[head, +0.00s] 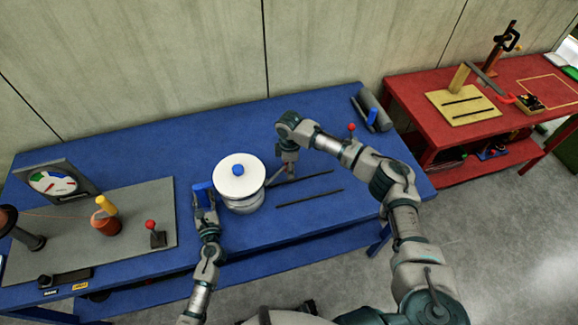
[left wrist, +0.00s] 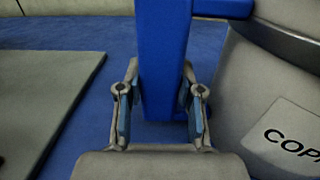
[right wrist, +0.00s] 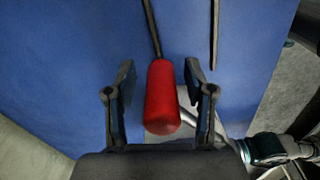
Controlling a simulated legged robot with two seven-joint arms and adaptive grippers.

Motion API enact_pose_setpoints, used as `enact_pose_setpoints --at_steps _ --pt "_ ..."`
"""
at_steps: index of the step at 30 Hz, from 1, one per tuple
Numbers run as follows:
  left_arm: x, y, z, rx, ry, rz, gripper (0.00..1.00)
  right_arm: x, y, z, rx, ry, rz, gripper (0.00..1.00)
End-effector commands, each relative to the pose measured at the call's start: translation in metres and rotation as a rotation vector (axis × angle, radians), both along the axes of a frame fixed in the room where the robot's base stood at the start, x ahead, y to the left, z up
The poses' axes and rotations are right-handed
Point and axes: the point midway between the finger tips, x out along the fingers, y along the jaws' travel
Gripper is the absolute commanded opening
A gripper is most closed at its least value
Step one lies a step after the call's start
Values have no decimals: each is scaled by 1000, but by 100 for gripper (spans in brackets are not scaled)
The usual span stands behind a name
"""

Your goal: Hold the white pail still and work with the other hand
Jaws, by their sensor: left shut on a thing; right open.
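The white pail (head: 240,202) stands on the blue table, with a white lid and a blue knob (head: 238,170) on top. Its dark lettering, partly cut off, shows in the left wrist view (left wrist: 285,115). My left gripper (head: 205,212) is shut on the pail's upright blue handle (left wrist: 163,60) at the pail's left side. My right gripper (head: 286,168) is open, low over the table just right of the pail. In the right wrist view a red cylindrical grip (right wrist: 162,98) lies between its open fingers; I cannot tell whether they touch it. My gripper hides this grip in the head view.
Two dark strips (head: 310,197) lie on the table right of the pail. A grey board (head: 130,250) with a dial, a spool and a red-knobbed lever is at left. A red table (head: 435,150) stands beyond.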

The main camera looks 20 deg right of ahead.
Motion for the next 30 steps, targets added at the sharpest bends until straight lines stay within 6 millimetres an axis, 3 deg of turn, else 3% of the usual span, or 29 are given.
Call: enact_pose_setpoints --at_steps 1,7,20,30 --pt "-1 -2 -1 -1 2 -4 0 0 0 0 0 0 0 51" --pt "-1 -2 -1 -1 2 -4 0 0 0 0 0 0 0 1" --pt "-1 -1 -1 -1 2 -3 0 3 3 0 0 0 35 0" --pt "-1 -1 -1 -1 2 -3 0 22 18 0 2 0 249 0"
